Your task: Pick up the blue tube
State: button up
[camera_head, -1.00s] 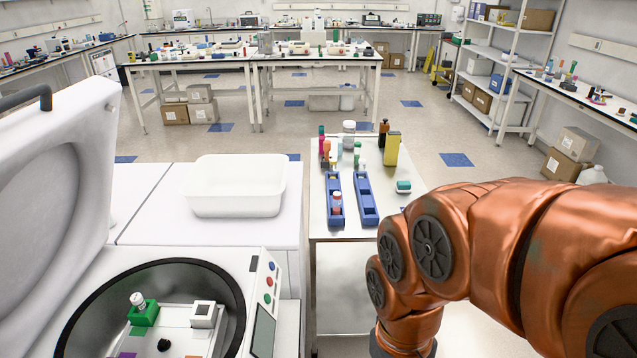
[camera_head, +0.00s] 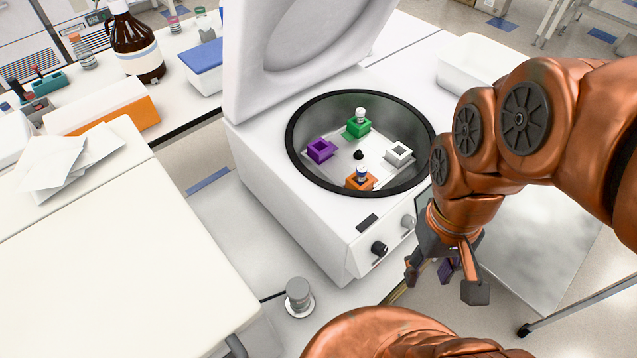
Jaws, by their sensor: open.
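A small tube with a blue body and white cap (camera_head: 361,173) stands in the orange holder (camera_head: 360,183) at the near side of the open centrifuge bowl. Another white-capped tube (camera_head: 361,115) stands in the green holder (camera_head: 358,128) at the back of the bowl. My gripper (camera_head: 443,282) points down with its fingers apart, outside the centrifuge and to the right of its front panel. It is apart from the blue tube. A small purple piece (camera_head: 448,270) shows between the fingers; I cannot tell what it is.
The centrifuge (camera_head: 300,215) has its lid (camera_head: 300,45) raised at the back. Purple (camera_head: 320,150) and white (camera_head: 399,153) holders sit in its bowl. A white tub (camera_head: 470,65) is at the back right.

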aim_at(361, 173)
jog(key=u, duration=3.35)
jog(key=k, duration=1.15)
jog(key=z, duration=1.35)
